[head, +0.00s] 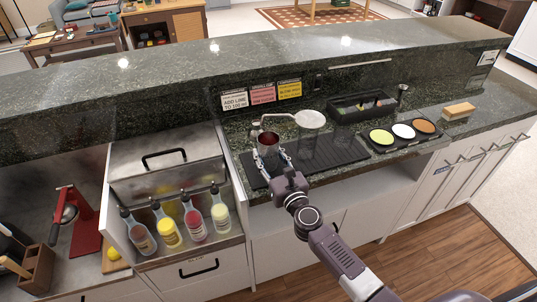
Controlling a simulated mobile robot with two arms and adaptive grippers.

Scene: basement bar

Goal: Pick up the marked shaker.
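A metal shaker tin (267,141) with a reddish inside stands upright at the left end of the black bar mat (345,153), or just above it; I cannot tell which. No separate mark on it is clear. My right gripper (271,158) reaches in from the lower right, its fingers spread low around the tin on the near side. Whether the fingers press on the tin is too small to tell. The gripper hides the tin's lower part. My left gripper is not in view.
Further right are a black caddy (362,105), a tray of coloured rimming dishes (402,134) and a sponge (459,111). Bottles (194,222) fill a rack at left. A raised ledge (260,60) runs behind.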

